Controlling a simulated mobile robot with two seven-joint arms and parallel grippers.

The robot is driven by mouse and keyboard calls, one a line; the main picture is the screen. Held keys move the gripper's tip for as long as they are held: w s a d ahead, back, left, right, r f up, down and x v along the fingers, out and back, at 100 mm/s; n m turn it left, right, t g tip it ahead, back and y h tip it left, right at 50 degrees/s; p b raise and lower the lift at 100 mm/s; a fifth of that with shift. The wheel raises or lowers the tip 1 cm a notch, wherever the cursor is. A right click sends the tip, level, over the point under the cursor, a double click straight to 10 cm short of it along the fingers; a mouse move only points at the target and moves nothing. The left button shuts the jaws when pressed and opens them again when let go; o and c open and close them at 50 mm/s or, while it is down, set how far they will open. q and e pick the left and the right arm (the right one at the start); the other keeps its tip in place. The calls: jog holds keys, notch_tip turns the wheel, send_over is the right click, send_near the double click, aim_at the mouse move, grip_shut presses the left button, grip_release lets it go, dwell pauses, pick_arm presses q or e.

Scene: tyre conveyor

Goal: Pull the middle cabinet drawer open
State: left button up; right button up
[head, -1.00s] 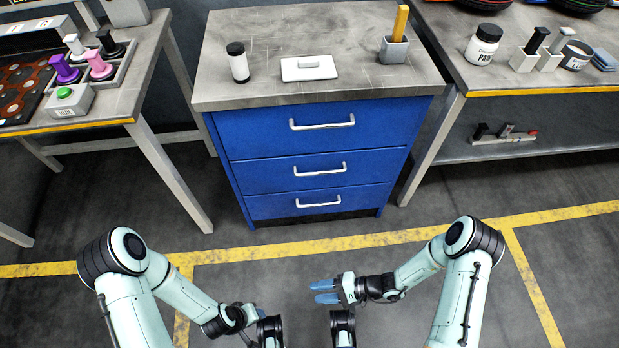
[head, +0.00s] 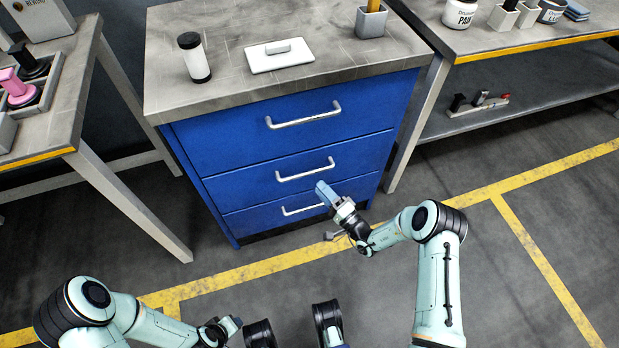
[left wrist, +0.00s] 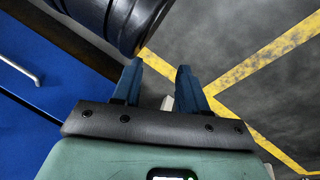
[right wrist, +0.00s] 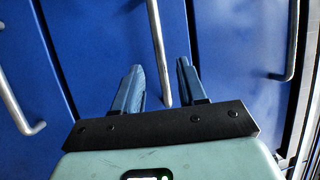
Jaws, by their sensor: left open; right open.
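The blue cabinet's middle drawer (head: 240,188) is shut, with a pale bar handle (head: 305,171) across its front. In the right wrist view the middle handle (right wrist: 158,45) runs down between my right gripper's fingertips. My right gripper (head: 325,189) is open at the cabinet front, just below the right end of that handle; whether it touches the handle I cannot tell. Its fingers also show in the right wrist view (right wrist: 160,67). My left gripper (left wrist: 160,70) is open and empty, low over the floor and away from the cabinet.
The top drawer handle (head: 303,116) and bottom drawer handle (head: 303,208) lie above and below. Tables flank both sides. Yellow-lined floor (head: 230,281) in front is clear.

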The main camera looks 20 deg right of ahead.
pick_arm(q)
jog(key=shift+g, duration=0.6)
jog(key=s+f, duration=0.1)
jog(key=s+f+b, duration=0.1)
jog(key=s+f, duration=0.1)
jog(key=shift+s+a, duration=0.2)
jog(key=shift+a, duration=0.05)
pick_arm(e)
jog(key=x, duration=0.6)
jog(key=shift+w, duration=0.2)
jog(key=shift+a, duration=0.1)
jog(key=shift+c, duration=0.3)
grip_shut()
